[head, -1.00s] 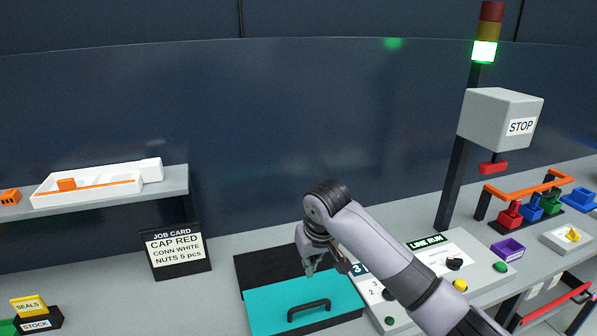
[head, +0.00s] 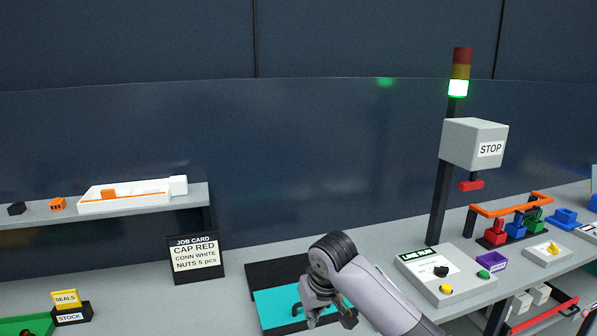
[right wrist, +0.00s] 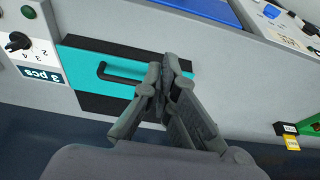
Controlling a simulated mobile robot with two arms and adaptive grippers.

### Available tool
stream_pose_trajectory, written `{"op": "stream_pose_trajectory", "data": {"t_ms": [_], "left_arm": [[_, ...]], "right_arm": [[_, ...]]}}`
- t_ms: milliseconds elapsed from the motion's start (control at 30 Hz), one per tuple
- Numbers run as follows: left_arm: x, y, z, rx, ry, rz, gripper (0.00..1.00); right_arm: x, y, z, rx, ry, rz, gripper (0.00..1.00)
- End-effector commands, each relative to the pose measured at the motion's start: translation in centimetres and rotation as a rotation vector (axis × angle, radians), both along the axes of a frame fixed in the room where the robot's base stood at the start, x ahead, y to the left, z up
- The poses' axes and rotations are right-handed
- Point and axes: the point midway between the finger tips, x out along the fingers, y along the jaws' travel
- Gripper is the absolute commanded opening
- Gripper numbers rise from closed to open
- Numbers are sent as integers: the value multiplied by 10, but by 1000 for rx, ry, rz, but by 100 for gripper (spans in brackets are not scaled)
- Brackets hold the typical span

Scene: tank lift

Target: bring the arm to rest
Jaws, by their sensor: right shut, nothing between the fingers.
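My right gripper (head: 330,312) hangs over the teal lid (head: 268,309) on the bench in the head view. It is shut and empty. In the right wrist view the closed fingers (right wrist: 166,72) point toward the teal lid (right wrist: 98,60), beside its black handle (right wrist: 122,78), apparently without holding it. The handle is partly hidden behind my gripper in the head view. My left gripper is not in view.
The LINE RUN panel (head: 468,285) with knobs stands right of my arm. A STOP box (head: 465,140) hangs on a post. A job card (head: 196,258) stands left, below a shelf (head: 130,205) with a white tray. Open bench lies between the card and the SEALS box (head: 66,298).

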Motion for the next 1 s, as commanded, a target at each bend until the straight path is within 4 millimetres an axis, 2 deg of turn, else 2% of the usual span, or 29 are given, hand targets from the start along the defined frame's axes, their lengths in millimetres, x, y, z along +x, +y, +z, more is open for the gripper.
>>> {"op": "stream_pose_trajectory", "data": {"t_ms": [367, 567, 767, 1000], "left_arm": [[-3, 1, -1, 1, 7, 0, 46], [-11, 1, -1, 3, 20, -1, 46], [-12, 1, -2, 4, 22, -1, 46], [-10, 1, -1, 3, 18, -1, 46]], "right_arm": [[-46, 9, -53, 67, 16, 55, 0], [-92, 6, -92, 123, 19, 71, 0], [-159, -21, -132, 167, 6, 35, 0], [-242, -79, -158, 130, -9, -58, 0]]}}
